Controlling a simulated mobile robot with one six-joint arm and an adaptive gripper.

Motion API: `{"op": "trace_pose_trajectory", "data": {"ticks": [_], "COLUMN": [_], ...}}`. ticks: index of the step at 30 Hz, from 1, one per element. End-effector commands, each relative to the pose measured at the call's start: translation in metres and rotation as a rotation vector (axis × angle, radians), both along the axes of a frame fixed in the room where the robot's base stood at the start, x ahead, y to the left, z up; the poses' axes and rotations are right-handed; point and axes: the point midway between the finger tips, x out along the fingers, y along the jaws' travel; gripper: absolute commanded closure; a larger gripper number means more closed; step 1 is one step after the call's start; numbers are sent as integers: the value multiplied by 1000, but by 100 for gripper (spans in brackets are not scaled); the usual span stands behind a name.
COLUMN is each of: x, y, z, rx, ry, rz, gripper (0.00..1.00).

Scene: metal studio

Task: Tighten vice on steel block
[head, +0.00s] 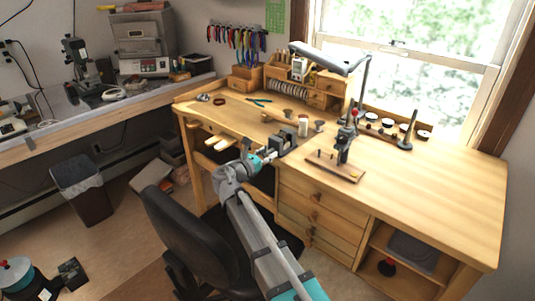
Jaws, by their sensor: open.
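The vice (283,141) is a small dark grey metal vice at the front edge of the wooden workbench, in the middle of the head view. I cannot make out the steel block clearly between its jaws; it is too small to tell. My arm reaches up from the bottom of the view to the bench's front edge. My gripper (269,156) is open, at the near left side of the vice, by its front end. Its fingertips are small and partly merge with the vice, so I cannot tell whether they touch it or its handle.
The workbench (440,185) has a clear right side. A small stand on a wooden base (337,167) is right of the vice. A white jar (303,127) stands behind it. A black chair (195,240) stands left of my arm. A desk lamp (330,60) rises behind.

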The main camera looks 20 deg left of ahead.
Motion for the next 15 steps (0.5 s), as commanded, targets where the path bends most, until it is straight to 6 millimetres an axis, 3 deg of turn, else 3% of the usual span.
{"op": "trace_pose_trajectory", "data": {"ticks": [11, 15], "x": [3, 3], "y": [-1, -1], "z": [0, 0], "rx": [0, 0], "ry": [0, 0], "rz": [1, 1], "gripper": [47, 73]}}
